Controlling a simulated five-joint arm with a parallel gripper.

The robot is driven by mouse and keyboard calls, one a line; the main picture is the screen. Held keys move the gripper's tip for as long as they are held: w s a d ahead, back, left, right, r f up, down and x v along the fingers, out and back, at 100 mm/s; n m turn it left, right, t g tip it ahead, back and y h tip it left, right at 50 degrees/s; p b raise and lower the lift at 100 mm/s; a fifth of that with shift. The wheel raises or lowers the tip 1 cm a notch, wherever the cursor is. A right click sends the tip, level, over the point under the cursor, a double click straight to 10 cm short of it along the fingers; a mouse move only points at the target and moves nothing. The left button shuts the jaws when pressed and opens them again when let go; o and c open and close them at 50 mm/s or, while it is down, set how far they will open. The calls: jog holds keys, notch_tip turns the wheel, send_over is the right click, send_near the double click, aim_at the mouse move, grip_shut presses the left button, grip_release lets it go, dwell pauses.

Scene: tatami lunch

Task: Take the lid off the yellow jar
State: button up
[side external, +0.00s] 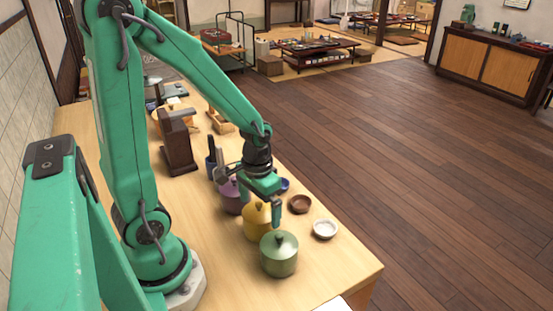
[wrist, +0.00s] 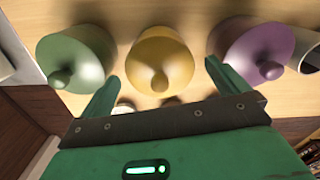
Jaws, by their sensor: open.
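The yellow jar (side external: 254,226) stands on the wooden table between the green jar (side external: 278,261) and the purple jar (side external: 231,203). Its yellow lid (wrist: 160,55) with a round knob is on it, near the middle of the wrist view. My gripper (side external: 268,211) is over the yellow jar, pointing down and partly hiding it in the side view. In the wrist view, my gripper's (wrist: 161,75) two fingers are spread apart, one toward each side of the lid knob, with nothing between them in grip. Their exact height over the knob is hard to tell.
The green jar (wrist: 75,55) and purple jar (wrist: 256,48) flank the yellow one closely. A brown bowl (side external: 300,204), a white bowl (side external: 325,229) and a partly hidden blue bowl (side external: 284,184) sit to the right. A dark wooden stand (side external: 178,150) is farther back. The table front is clear.

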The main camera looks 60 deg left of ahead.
aim_at(259, 202)
dwell(0.3)
jog(key=c, duration=1)
jog(key=shift+r, duration=0.15)
jog(key=shift+c, duration=0.2)
jog(key=shift+r, duration=1.95)
jog(key=s+d+r, duration=0.4)
jog(key=d+r, duration=0.2)
jog(key=d, duration=0.5)
jog(key=shift+r, duration=0.4)
jog(key=shift+s, duration=0.1)
